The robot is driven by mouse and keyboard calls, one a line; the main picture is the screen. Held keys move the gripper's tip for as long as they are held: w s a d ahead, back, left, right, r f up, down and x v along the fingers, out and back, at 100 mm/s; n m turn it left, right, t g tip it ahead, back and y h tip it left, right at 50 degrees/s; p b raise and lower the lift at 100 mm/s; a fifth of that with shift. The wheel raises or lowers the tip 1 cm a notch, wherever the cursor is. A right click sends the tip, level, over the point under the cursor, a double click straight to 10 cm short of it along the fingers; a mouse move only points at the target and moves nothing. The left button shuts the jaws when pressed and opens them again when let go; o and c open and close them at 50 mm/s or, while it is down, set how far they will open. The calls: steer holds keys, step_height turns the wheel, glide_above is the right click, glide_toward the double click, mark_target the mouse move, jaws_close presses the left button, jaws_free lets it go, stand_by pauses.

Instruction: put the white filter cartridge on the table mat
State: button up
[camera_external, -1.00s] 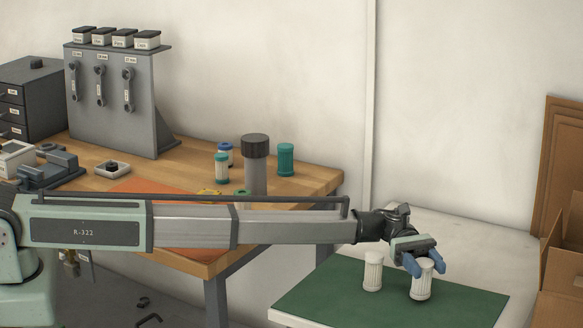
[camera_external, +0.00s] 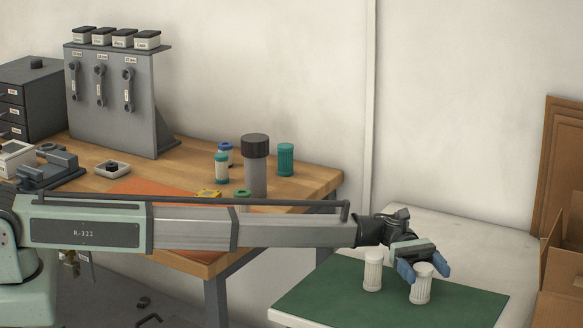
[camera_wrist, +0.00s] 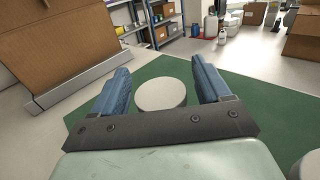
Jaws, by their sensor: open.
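Two white filter cartridges stand upright on the green table mat (camera_external: 320,294). The right white filter cartridge (camera_external: 420,288) is between or just below the blue fingers of my gripper (camera_external: 424,271). The left white filter cartridge (camera_external: 373,272) stands a short way to its left, apart from my gripper. In the wrist view the round top of a white cartridge (camera_wrist: 161,94) shows between the two open fingers, with gaps on both sides. A pale round edge of another cartridge (camera_wrist: 308,166) shows at the lower right there.
A wooden workbench (camera_external: 325,178) at the left holds a dark-capped grey cylinder (camera_external: 255,170), teal cartridges (camera_external: 286,160) and an orange mat (camera_external: 135,187). Cardboard boxes (camera_external: 562,245) stand at the right. The mat's front and left are clear.

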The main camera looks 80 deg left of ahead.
steer(key=shift+r, duration=0.15)
steer(key=a, duration=1.2)
